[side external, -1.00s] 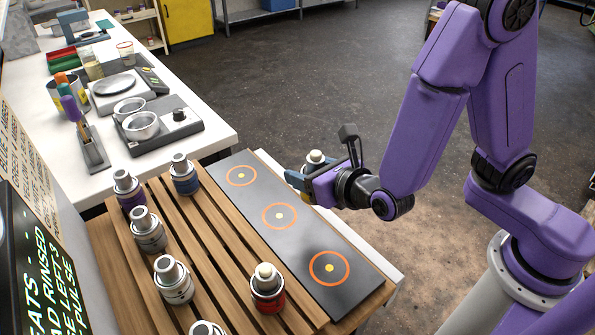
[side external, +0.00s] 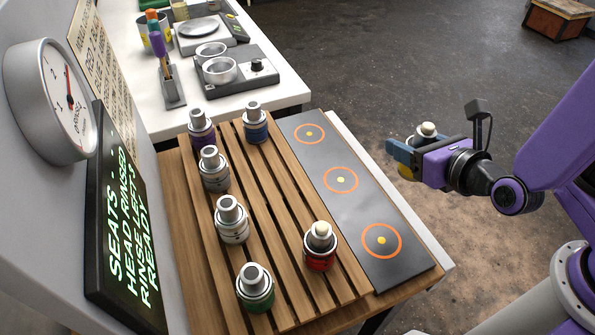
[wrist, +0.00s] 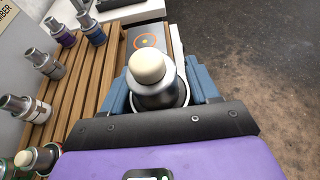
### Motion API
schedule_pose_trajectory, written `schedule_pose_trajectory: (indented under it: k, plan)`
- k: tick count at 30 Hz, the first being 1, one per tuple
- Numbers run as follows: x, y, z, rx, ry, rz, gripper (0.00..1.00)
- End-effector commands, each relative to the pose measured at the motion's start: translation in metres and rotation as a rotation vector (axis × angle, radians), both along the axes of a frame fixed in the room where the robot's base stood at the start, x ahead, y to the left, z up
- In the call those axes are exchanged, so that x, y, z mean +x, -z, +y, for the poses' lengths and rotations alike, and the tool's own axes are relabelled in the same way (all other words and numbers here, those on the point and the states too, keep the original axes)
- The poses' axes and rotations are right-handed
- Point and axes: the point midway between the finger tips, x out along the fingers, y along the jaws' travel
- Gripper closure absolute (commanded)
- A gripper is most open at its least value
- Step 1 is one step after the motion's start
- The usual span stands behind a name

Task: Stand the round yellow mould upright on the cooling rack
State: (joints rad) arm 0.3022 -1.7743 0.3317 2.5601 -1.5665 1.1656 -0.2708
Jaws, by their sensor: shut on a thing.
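My gripper (side external: 403,155) is shut on a small metal canister (side external: 428,130) with a cream knob on top and a bit of yellow showing low down. In the wrist view the canister (wrist: 152,72) sits upright between the blue fingers (wrist: 160,92); its lower body is hidden. It is held in the air, right of the dark board in the side view. The slatted wooden rack (side external: 279,213) stands to the left, with several similar canisters upright on it. A red one (side external: 320,246) also has a cream knob. I see no separate round yellow mould.
A dark board (side external: 361,211) with three orange rings lies along the rack's right side, its rings empty. Purple (side external: 202,128), blue (side external: 256,124) and green (side external: 254,287) canisters and two pale ones stand on the slats. A gauge (side external: 50,101) and lit sign (side external: 128,225) are at left.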

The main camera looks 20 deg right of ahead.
Motion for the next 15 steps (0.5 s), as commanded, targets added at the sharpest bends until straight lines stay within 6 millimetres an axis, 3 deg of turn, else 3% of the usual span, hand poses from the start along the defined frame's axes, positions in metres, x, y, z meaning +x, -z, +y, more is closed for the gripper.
schedule_pose_trajectory:
  k: [5,15]
  plan:
    - [0.005,-0.004,0.016,0.008,-0.045,0.007,0.84]
    - [0.016,-0.026,0.083,0.016,-0.258,0.016,0.84]
